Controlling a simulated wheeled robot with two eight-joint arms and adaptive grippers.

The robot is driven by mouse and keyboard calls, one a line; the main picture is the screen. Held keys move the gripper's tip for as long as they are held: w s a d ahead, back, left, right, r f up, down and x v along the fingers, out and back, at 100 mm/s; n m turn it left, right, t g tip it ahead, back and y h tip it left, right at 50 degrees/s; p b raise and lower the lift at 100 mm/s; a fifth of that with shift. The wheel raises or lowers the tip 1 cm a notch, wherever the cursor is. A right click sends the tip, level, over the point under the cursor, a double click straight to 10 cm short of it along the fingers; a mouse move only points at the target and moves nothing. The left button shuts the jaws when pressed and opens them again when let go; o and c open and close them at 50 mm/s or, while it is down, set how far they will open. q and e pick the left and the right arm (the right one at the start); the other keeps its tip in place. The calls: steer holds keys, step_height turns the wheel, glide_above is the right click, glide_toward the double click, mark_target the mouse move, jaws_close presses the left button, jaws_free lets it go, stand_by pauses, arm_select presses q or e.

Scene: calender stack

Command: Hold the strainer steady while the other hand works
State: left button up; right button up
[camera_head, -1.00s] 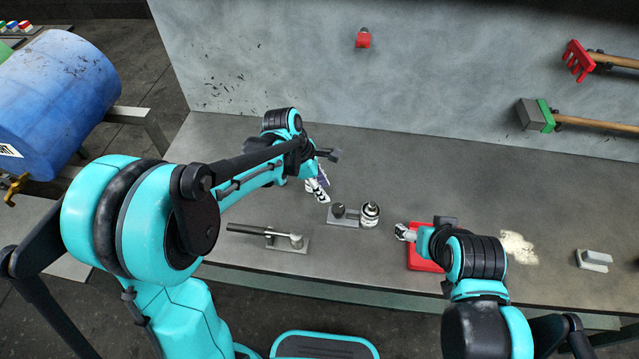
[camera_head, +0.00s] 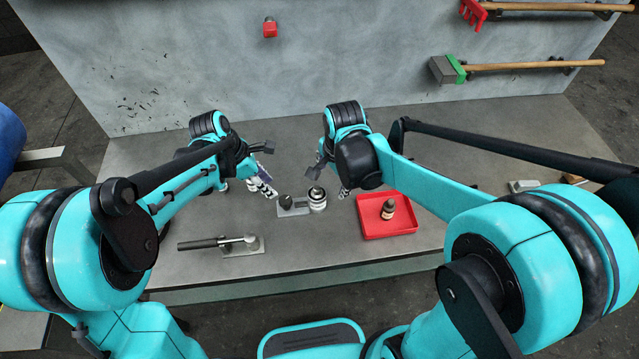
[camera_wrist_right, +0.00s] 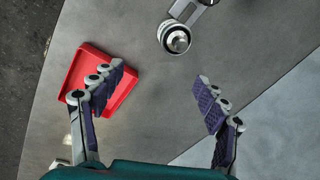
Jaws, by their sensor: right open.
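A silver cylinder with a knob on top (camera_head: 317,199) stands at the right end of a small grey base plate (camera_head: 291,209) with a dark round piece; this may be the strainer. In the right wrist view the cylinder (camera_wrist_right: 176,39) is at the top, beyond my fingertips. My right gripper (camera_head: 343,190) is just right of the cylinder; in the wrist view its fingers (camera_wrist_right: 158,78) are spread with nothing between them. My left gripper (camera_head: 266,186) is just left of the plate, apparently not touching it; its finger gap is unclear.
A red tray (camera_head: 372,232) holding a small dark bottle (camera_head: 388,209) is right of the cylinder. A long-handled tool on a plate (camera_head: 240,246) lies at the front left. A grey block (camera_head: 522,186) is at far right.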

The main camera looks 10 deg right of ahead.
steer(key=w+a+f+m, duration=0.1)
steer(key=f, duration=0.1)
steer(key=w+f+m+g, duration=0.1)
steer(key=f+m, duration=0.1)
steer(key=w+a+f+m+g, duration=0.1)
steer(key=f, duration=0.2)
steer(key=shift+w+a+m, duration=0.15)
steer(key=shift+a+m, duration=0.2)
steer(key=shift+m, duration=0.05)
steer(key=shift+f, duration=0.7)
step_height(320, 180, down, 7)
steer(key=shift+r, duration=0.15)
steer(key=c, duration=1.7)
arm_select(q)
steer(key=o, duration=0.5)
steer(key=m+g+y, duration=0.2)
steer(key=m+g, duration=0.2)
steer(key=m, duration=1)
glide_toward(285, 200)
arm_select(e)
steer(key=shift+a, duration=0.1)
arm_select(q)
steer(key=shift+m, duration=0.4)
steer(key=x, duration=0.8)
steer(key=shift+f, duration=0.3)
arm_select(e)
steer(key=shift+s, duration=0.2)
